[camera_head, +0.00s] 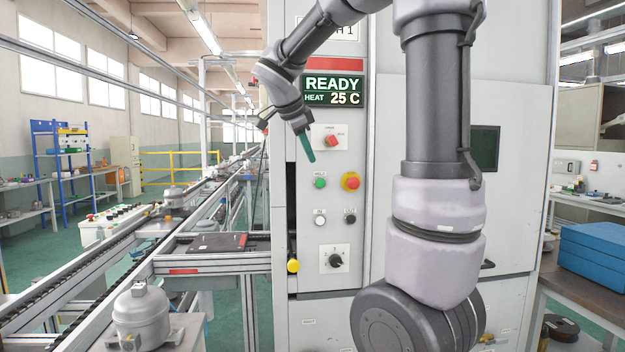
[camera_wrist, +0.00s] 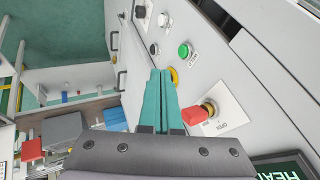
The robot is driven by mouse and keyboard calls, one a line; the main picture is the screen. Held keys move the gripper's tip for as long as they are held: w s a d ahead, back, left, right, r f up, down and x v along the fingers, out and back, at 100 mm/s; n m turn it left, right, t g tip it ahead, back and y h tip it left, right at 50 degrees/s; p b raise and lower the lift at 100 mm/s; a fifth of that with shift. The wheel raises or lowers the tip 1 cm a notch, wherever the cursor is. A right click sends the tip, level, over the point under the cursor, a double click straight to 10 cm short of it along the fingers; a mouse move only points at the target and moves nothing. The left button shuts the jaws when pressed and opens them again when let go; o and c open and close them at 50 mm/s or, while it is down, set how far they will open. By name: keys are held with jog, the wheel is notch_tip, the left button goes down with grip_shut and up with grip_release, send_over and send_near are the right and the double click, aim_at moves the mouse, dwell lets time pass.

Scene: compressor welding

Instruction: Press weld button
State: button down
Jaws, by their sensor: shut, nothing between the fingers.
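The green button (camera_head: 320,183) is on the grey front panel of the machine, under a small label I cannot read surely. It also shows in the wrist view (camera_wrist: 185,49), right of and beyond my fingertips. My gripper (camera_head: 308,156) has teal fingers, shut and empty, pointing downward in front of the panel. In the head view the tips are above and slightly left of the green button. In the wrist view the closed fingers (camera_wrist: 160,72) partly cover the yellow base of the red emergency stop. They appear apart from the green button.
A red rotary knob (camera_head: 332,141) sits close beside the fingers, with the emergency stop (camera_head: 351,181) below it. White (camera_head: 320,220) and black (camera_head: 350,218) buttons and a black selector (camera_head: 336,260) are lower. The display (camera_head: 334,90) reads READY, 25 C. A conveyor (camera_head: 150,245) runs at left.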

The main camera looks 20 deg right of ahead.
aim_at(318, 177)
jog(key=x, duration=0.4)
jog(key=w+x, duration=0.1)
jog(key=x, duration=0.2)
jog(key=w+r+x, duration=0.1)
jog(key=x, duration=0.3)
jog(key=shift+w+d+f, duration=0.15)
jog(key=shift+w+d, duration=0.1)
jog(key=shift+w, duration=0.05)
jog(key=shift+w+d, duration=0.15)
jog(key=shift+w, duration=0.25)
